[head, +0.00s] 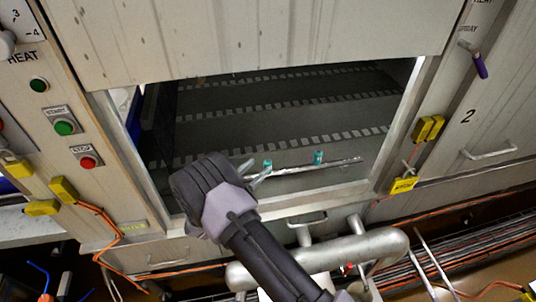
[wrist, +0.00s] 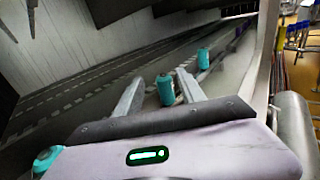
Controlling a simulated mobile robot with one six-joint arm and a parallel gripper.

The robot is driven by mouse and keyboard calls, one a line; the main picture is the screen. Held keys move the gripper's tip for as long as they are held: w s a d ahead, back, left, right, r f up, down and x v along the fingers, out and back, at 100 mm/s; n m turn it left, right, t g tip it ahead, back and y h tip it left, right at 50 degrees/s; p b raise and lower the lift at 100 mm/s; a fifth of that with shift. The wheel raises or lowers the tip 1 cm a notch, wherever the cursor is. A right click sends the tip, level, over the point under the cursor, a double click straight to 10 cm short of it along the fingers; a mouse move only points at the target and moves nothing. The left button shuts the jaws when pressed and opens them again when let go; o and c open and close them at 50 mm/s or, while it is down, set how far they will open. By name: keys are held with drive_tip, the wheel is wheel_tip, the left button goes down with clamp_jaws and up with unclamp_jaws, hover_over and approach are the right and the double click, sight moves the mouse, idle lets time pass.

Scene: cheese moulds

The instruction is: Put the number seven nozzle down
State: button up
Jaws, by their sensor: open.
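Small teal nozzles stand in a row along a metal rail at the front of the dark opening. In the wrist view one nozzle (wrist: 165,91) stands upright between my open gripper fingers (wrist: 160,77), with gaps showing beside it. It also shows in the head view (head: 267,163), just right of my gripper (head: 257,172). A second nozzle (wrist: 203,59) stands further along the rail, also in the head view (head: 318,157). A third nozzle (wrist: 46,160) is partly hidden at the lower left of the wrist view. No number is readable on any of them.
The metal rail (head: 330,166) runs along the opening's front edge. Behind it lies a dark belt (head: 285,120) with rows of light marks. A large panel (head: 250,35) hangs above. Frame posts (head: 404,120) bound the sides, and a thick pipe (head: 385,243) lies below.

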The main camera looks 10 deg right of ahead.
drive_tip(key=s+d+r+m+g+y, duration=0.2)
drive_tip(key=s+d+r+m+g, duration=0.35)
drive_tip(key=s+r+m, duration=0.3)
drive_tip(key=s+d+r+m+g+y, duration=0.3)
drive_tip(key=s+d+r+m+g, duration=0.25)
drive_tip(key=s+r+m, duration=0.35)
drive_tip(key=s+a+r+m+t+y, duration=0.2)
drive_tip(key=s+a+r+m+y, duration=0.2)
drive_tip(key=s, duration=0.4)
drive_tip(key=s+a+r+m+t+y, duration=0.3)
drive_tip(key=s+a+m+y, duration=0.3)
drive_tip(key=s+m, duration=0.2)
drive_tip(key=shift+s+a+r+m+y, duration=0.2)
drive_tip(key=shift+r+m+y, duration=0.25)
drive_tip(key=shift+r, duration=0.4)
